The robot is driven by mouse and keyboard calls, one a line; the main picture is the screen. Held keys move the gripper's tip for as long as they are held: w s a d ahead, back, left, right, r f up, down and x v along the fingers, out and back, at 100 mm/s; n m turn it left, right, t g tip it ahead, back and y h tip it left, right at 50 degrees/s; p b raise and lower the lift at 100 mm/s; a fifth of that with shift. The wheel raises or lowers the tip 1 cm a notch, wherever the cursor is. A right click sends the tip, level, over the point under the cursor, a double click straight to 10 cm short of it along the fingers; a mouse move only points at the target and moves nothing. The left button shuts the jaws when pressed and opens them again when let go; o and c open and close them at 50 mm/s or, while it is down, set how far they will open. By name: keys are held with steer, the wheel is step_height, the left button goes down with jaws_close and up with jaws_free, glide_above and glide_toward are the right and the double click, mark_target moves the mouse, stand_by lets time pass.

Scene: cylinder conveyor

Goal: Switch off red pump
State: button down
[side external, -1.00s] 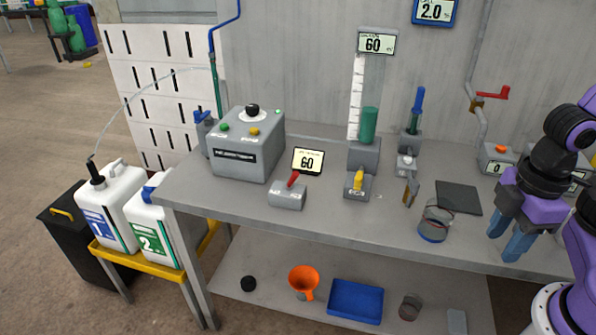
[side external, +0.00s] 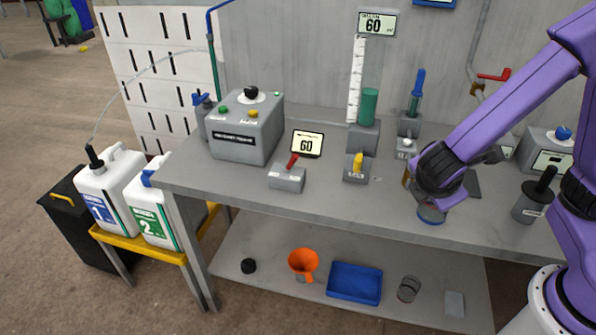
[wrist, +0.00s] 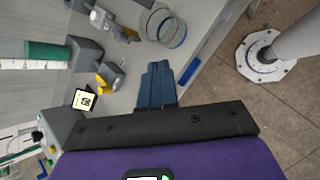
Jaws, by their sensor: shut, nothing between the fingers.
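The red pump switch is a small grey box (side external: 287,178) with a red lever (side external: 292,161), on the front part of the bench in the side external view. The lever tilts up and to the right. A display reading 60 (side external: 307,144) stands just behind it. My gripper (wrist: 158,68) shows blue fingers pressed together, empty, in the wrist view. In the side external view my wrist is over the bench to the right of the switch, and its fingers cannot be made out. The red lever cannot be seen in the wrist view.
A yellow-lever box (side external: 356,168) stands between the red switch and my wrist, before a green cylinder (side external: 369,106). A grey control box (side external: 240,130) is at left. A glass vessel (side external: 430,213) stands close under my wrist. The bench's front left is clear.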

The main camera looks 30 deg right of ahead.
steer(key=w+a+f+n+t+h, duration=0.2)
steer(key=w+a+n+t+h, duration=0.15)
steer(key=w, duration=0.35)
steer(key=n+t+y, duration=0.5)
steer(key=n+t, duration=0.3)
steer(key=t, duration=0.4)
glide_toward(298, 181)
steer(key=s+r, duration=0.3)
steer(key=s, duration=0.1)
steer(key=shift+w+a+f+n+t+y, duration=0.1)
steer(key=shift+a+f+n+t+y, duration=0.15)
steer(key=shift+f+n+t+y, duration=0.25)
steer(key=shift+w, duration=0.1)
steer(key=x, duration=1.3)
steer(key=shift+w+d+f, duration=0.2)
steer(key=shift+w, duration=0.25)
